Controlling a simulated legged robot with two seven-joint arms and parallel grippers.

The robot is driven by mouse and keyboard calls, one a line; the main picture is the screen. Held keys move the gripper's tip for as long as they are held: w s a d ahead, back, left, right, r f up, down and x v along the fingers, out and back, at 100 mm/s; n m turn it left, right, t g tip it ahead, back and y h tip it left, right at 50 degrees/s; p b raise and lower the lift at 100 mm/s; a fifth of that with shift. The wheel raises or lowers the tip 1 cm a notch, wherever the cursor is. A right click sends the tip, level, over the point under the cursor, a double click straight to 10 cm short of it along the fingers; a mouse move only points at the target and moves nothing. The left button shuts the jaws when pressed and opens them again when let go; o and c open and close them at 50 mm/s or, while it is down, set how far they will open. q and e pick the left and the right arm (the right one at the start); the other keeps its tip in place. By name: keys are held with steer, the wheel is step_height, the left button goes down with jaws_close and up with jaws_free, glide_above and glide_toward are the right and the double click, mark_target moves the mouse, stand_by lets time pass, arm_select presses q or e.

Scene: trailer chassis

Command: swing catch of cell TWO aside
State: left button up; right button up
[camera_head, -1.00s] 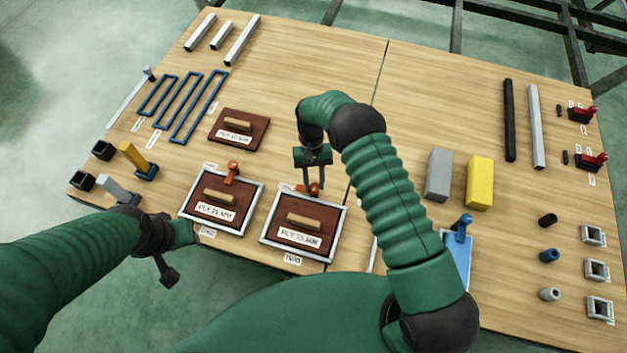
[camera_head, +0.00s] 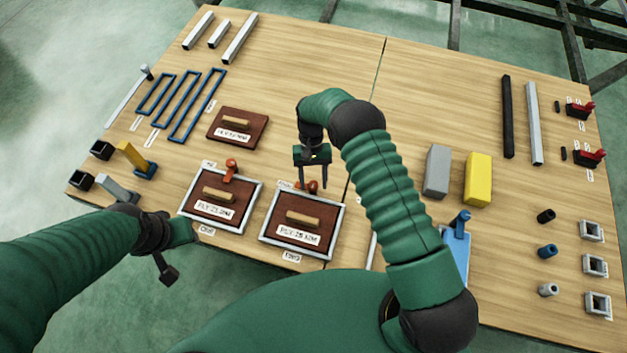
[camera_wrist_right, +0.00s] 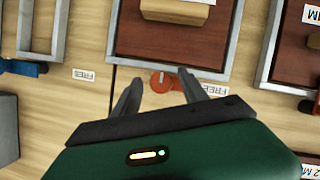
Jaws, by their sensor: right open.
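Cell TWO (camera_head: 336,232) is a grey frame around a dark red plate with a wooden handle, at the table's front edge. Its orange-red catch (camera_head: 312,187) sits at the frame's far edge. In the right wrist view the catch (camera_wrist_right: 160,82) shows its arm lying along the frame edge, toward a FREE label. My right gripper (camera_head: 313,184) is open above the catch, its fingers either side of it in the wrist view, holding nothing. My left gripper (camera_head: 168,273) hangs off the table's front edge at left; its jaw state is unclear.
Cell ONE (camera_head: 183,212), with its own red catch (camera_head: 231,166), is left of cell TWO. A loose dark red plate (camera_head: 256,142) lies behind. Grey (camera_head: 437,171) and yellow (camera_head: 478,179) blocks and a blue fixture (camera_head: 457,247) stand to the right. The table's middle back is clear.

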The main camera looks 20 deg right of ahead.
steer(key=shift+w, duration=0.1)
steer(key=p+v, duration=0.3)
steer(key=v, duration=1.3)
steer(key=shift+w+r, duration=0.2)
steer(key=shift+r, duration=0.1)
